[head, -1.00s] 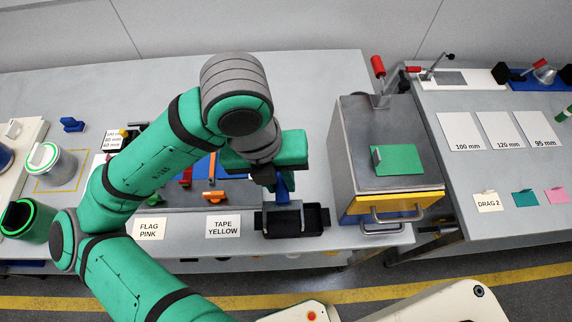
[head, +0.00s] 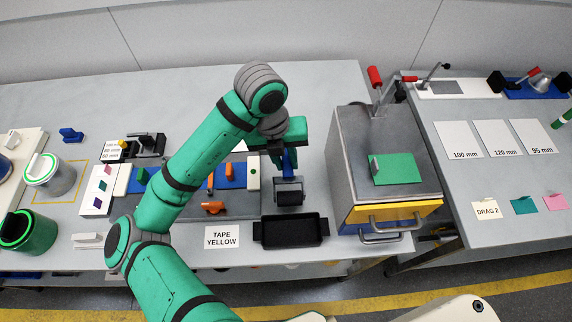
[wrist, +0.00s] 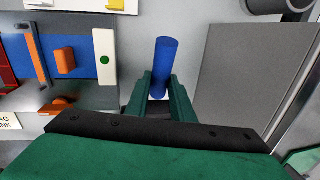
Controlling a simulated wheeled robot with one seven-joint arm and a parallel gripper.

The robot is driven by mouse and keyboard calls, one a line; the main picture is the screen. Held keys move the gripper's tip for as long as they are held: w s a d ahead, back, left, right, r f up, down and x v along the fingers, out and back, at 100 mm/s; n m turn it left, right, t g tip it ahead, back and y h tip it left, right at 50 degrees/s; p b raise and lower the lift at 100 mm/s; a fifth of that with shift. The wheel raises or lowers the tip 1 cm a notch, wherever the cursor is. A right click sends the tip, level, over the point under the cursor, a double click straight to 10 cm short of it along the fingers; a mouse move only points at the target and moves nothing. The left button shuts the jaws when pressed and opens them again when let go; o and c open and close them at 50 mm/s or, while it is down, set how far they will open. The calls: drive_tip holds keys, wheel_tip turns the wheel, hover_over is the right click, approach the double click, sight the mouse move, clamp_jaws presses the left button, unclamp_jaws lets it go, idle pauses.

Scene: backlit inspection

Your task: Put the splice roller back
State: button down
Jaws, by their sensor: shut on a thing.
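The splice roller (head: 289,192) has a blue handle, a metal frame and a dark roller. My gripper (head: 287,150) is shut on its blue handle and holds it with the roller downward. In the wrist view the handle (wrist: 166,68) stands between my green fingers (wrist: 160,95); the roller itself is hidden there. The black tray (head: 291,243) lies just in front of the roller, toward the table's front edge, and looks empty. I cannot tell whether the roller touches the bench or hangs above it.
A grey metal box (head: 352,160) with a yellow-fronted drawer stands close to the right. To the left are a blue strip with orange pieces (head: 229,175), a white strip with a green dot (head: 254,183) and a TAPE YELLOW card (head: 222,238). The bench behind is clear.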

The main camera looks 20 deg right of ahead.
sight(284, 162)
drive_tip(key=shift+f, duration=1.55)
drive_tip(key=shift+f, duration=0.2)
drive_tip(key=c, duration=1.5)
unclamp_jaws()
drive_tip(key=shift+c, duration=0.2)
drive_tip(key=shift+r, duration=0.1)
wheel_tip(284, 162, up, 12)
drive_tip(key=a, duration=0.2)
drive_tip(key=shift+w, duration=0.2)
